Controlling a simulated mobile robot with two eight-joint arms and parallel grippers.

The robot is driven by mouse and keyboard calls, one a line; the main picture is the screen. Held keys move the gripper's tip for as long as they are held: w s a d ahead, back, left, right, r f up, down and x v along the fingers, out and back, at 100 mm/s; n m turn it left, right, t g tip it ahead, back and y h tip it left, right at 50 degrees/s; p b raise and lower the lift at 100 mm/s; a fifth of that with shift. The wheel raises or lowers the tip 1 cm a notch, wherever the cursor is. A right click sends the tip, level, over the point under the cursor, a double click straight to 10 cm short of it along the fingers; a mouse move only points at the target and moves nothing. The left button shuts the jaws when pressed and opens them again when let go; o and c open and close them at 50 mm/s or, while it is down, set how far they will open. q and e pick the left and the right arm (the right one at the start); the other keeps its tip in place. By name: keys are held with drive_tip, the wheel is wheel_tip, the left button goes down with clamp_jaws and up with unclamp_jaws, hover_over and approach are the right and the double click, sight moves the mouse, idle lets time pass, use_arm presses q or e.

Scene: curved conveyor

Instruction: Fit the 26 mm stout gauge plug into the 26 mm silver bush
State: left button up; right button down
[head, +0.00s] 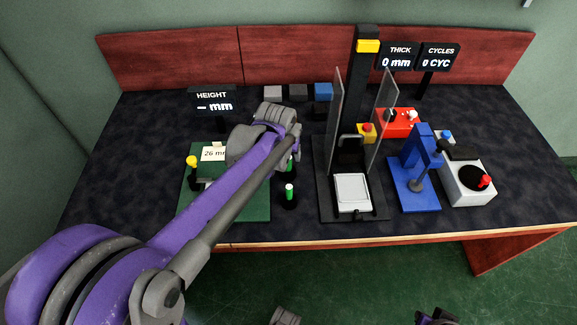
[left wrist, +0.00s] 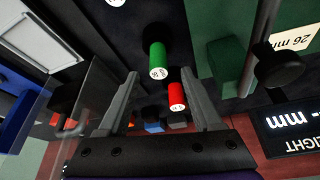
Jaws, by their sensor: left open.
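Several colour-handled plugs are in view, but their size marks are too small to read, so I cannot tell which is the 26 mm stout gauge plug. In the left wrist view a green-handled plug (left wrist: 157,62) and a red-handled plug (left wrist: 177,96) show near my left gripper (left wrist: 159,76), which is open with nothing held. In the head view a green-handled plug (head: 289,192) stands in front of my wrist, and a yellow-handled plug (head: 191,163) stands at the left. I cannot make out the silver bush. My arm covers part of the green fixture (head: 245,212).
A card reading 26 mm (head: 211,154) stands on the fixture, before the height display (head: 212,101). Right of it stand a black press (head: 333,212) with clear side shields, a blue stand (head: 408,199) and a grey box (head: 474,197). The front right tabletop is clear.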

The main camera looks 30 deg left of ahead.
sight(287, 159)
use_arm(q)
drive_tip(key=x, duration=0.5)
drive_tip(key=shift+s+d+f+b, duration=0.1)
drive_tip(key=shift+s+d+b, duration=0.05)
drive_tip(key=shift+b, duration=0.25)
clamp_jaws()
